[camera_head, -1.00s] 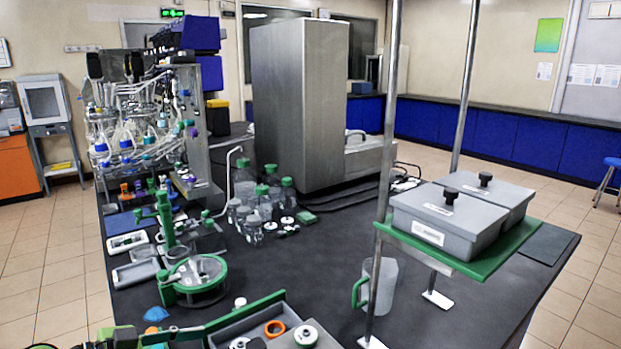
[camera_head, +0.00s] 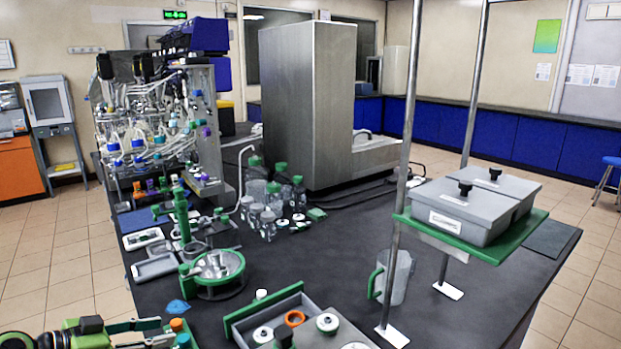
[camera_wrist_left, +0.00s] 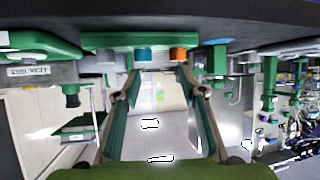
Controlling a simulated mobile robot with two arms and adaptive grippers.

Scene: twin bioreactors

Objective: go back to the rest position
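My left gripper (camera_head: 152,333) is at the bottom left of the head view, by the near left part of the dark bench (camera_head: 455,300). In the left wrist view its two green-lined fingers (camera_wrist_left: 160,85) stand wide apart, with nothing between them. An orange cap (camera_wrist_left: 178,54) and a teal cap (camera_wrist_left: 143,55) show past the fingertips in the wrist view. My right gripper is not in view.
A grey tray with a green edge (camera_head: 235,333) lies right of the gripper. A round green-rimmed device (camera_head: 212,285), a jug (camera_head: 400,275) and a raised green shelf with grey boxes (camera_head: 480,240) stand beyond. Floor tiles (camera_head: 60,250) are clear at left.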

